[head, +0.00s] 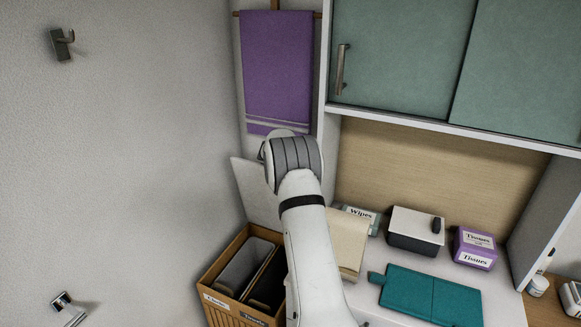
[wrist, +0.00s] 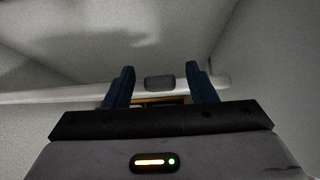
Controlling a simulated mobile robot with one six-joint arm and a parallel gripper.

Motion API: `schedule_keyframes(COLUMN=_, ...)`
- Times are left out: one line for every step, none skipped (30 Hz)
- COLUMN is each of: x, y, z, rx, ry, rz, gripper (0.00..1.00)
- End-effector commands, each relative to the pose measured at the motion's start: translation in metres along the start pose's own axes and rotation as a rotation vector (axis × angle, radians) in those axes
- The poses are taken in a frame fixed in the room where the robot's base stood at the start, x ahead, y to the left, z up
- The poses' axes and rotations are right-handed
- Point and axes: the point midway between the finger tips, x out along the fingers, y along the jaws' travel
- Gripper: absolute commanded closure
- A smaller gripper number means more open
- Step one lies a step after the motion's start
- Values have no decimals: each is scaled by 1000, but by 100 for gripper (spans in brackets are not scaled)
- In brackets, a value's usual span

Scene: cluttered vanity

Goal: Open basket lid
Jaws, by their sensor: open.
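The basket (head: 240,312) is a wooden box at the lower middle of the head view. Its top is uncovered, and two bins, one grey and one dark, show inside. Its white lid (head: 251,190) stands raised at the back, partly hidden by my arm. My gripper is hidden in the head view. In the wrist view my gripper (wrist: 160,86) is open, with two blue fingers apart. A grey tab (wrist: 160,83) on a pale edge shows between the fingers; I cannot tell whether they touch it.
A counter to the right holds a teal case (head: 432,295), a wipes box (head: 360,217), a dark box with a white top (head: 416,226) and a purple tissue box (head: 474,248). A purple towel (head: 277,70) hangs above. A wall bounds the left.

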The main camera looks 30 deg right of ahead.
Motion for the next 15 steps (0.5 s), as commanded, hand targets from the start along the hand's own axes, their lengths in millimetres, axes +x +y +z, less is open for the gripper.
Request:
schedule_keyframes(x=-2, y=0, z=0, rx=0, ry=0, rz=0, gripper=49)
schedule_keyframes(x=-3, y=0, z=0, rx=0, ry=0, rz=1, gripper=49)
schedule_keyframes(x=-7, y=0, z=0, rx=0, ry=-1, rz=1, gripper=49)
schedule_keyframes(x=-10, y=0, z=0, rx=1, ry=-2, rz=1, gripper=49)
schedule_keyframes(x=-13, y=1, z=0, rx=1, ry=-2, rz=2, gripper=49)
schedule_keyframes(x=-19, y=0, z=0, rx=1, ry=-2, rz=1, gripper=49)
schedule_keyframes(x=-23, y=0, z=0, rx=1, ry=-2, rz=2, gripper=49)
schedule_keyframes(x=-28, y=0, z=-1, rx=0, ry=-2, rz=1, gripper=49)
schedule_keyframes(x=-35, y=1, z=0, rx=0, ry=-2, rz=2, gripper=49)
schedule_keyframes(x=-40, y=1, z=-1, rx=0, ry=-2, rz=2, gripper=49)
schedule_keyframes(x=-45, y=1, z=-1, rx=0, ry=-2, rz=2, gripper=49)
schedule_keyframes(x=-50, y=0, z=-1, rx=0, ry=-2, rz=2, gripper=49)
schedule_keyframes(x=-55, y=0, z=-1, rx=1, ry=-2, rz=2, gripper=49)
schedule_keyframes(x=-59, y=0, z=-1, rx=1, ry=-1, rz=2, gripper=49)
schedule_keyframes(x=-64, y=0, z=-1, rx=1, ry=-1, rz=1, gripper=49)
